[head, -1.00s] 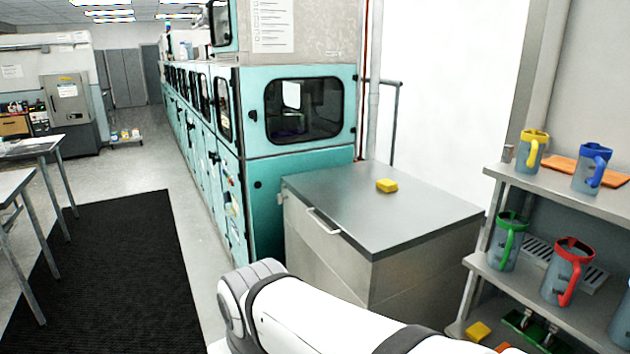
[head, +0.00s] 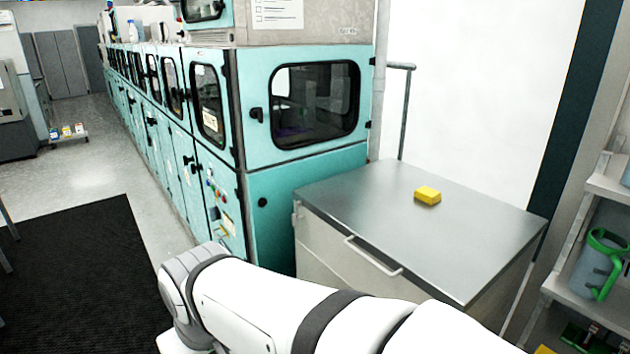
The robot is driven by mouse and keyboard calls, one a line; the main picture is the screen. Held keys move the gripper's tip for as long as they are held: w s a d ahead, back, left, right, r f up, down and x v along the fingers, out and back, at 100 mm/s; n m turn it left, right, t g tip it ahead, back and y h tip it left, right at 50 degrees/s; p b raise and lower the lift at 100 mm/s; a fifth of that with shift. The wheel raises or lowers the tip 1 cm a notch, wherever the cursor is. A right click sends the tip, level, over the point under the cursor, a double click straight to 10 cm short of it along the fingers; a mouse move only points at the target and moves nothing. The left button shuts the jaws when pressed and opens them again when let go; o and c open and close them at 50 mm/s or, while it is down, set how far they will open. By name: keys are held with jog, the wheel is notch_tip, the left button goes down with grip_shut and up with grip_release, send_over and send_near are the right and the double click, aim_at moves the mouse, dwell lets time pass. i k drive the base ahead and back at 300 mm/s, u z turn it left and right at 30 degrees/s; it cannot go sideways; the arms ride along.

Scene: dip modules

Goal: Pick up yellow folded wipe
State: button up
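The yellow folded wipe (head: 427,195) is a small yellow block-like pad. It lies flat on the grey metal top of a cabinet (head: 375,215), right of the middle of the head view and toward the back of that top. My white arm crosses the lower part of the view, in front of the cabinet and apart from the wipe. My gripper is out of view.
A teal machine row (head: 306,110) stands left of the cabinet and runs far back. A shelf (head: 590,290) with a green-handled jug (head: 600,265) is at the right edge. A black mat (head: 85,270) lies on the floor at left. The cabinet top around the wipe is clear.

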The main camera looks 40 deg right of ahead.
aim_at(424, 194)
jog(key=u, duration=0.05)
jog(key=i, duration=1.8)
jog(key=z, duration=3.3)
jog(key=i, duration=1)
